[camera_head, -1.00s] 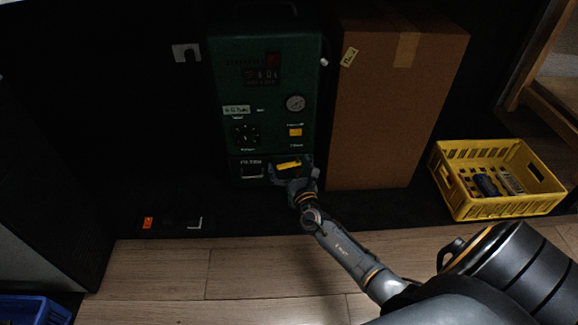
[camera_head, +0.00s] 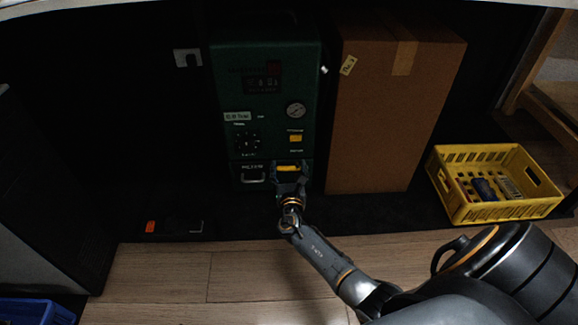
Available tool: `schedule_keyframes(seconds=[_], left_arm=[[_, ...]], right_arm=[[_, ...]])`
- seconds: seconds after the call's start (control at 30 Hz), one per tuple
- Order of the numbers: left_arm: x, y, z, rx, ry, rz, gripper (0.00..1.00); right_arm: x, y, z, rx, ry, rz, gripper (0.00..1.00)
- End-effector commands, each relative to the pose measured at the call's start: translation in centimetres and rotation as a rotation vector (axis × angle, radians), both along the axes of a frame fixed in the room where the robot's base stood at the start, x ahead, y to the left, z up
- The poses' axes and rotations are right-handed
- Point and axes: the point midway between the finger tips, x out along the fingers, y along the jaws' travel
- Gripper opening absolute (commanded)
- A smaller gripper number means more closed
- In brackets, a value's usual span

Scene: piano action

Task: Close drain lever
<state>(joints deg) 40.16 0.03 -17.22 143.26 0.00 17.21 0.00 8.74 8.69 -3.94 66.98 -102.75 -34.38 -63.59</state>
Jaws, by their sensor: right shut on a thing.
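A dark green machine (camera_head: 270,115) stands upright at the back, with a gauge, a dial, a display and a yellow switch on its front. Low on its front right is a yellow lever (camera_head: 288,168). My right gripper (camera_head: 288,172) reaches in from the lower right and is shut on the yellow lever, its fingers around it. Part of the lever is hidden by the fingers. My left gripper does not show.
A tall cardboard box (camera_head: 385,110) stands close to the machine's right side. A yellow crate (camera_head: 462,215) with small items sits farther right. A blue crate (camera_head: 35,312) is at the lower left. A wall socket (camera_head: 187,58) is left of the machine. The wooden floor in front is mostly clear.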

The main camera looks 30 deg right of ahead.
Motion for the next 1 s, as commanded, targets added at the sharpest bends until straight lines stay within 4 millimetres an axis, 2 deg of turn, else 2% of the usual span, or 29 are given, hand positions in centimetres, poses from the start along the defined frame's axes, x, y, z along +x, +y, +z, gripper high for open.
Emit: schedule_keyframes(seconds=[0.33, 0.37, 0.43, 0.47, 0.83, 1.0], left_arm=[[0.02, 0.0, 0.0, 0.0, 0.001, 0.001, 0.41], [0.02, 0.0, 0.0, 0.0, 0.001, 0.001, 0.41], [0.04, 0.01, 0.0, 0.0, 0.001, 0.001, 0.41], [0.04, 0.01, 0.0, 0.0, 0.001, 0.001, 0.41], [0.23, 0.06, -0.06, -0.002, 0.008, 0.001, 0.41], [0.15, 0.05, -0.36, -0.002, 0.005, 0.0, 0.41]], right_arm=[[0.08, -0.05, 0.07, -0.001, -0.002, -0.02, 0.41], [0.07, -0.04, 0.06, -0.001, -0.002, -0.02, 0.79], [0.06, -0.05, 0.06, -0.001, -0.002, -0.02, 0.93], [0.06, -0.05, 0.05, -0.001, -0.002, -0.02, 0.96], [0.02, -0.06, 0.0, -0.001, 0.0, -0.014, 0.96], [-0.22, -0.11, -0.11, -0.004, -0.001, 0.052, 0.96]])
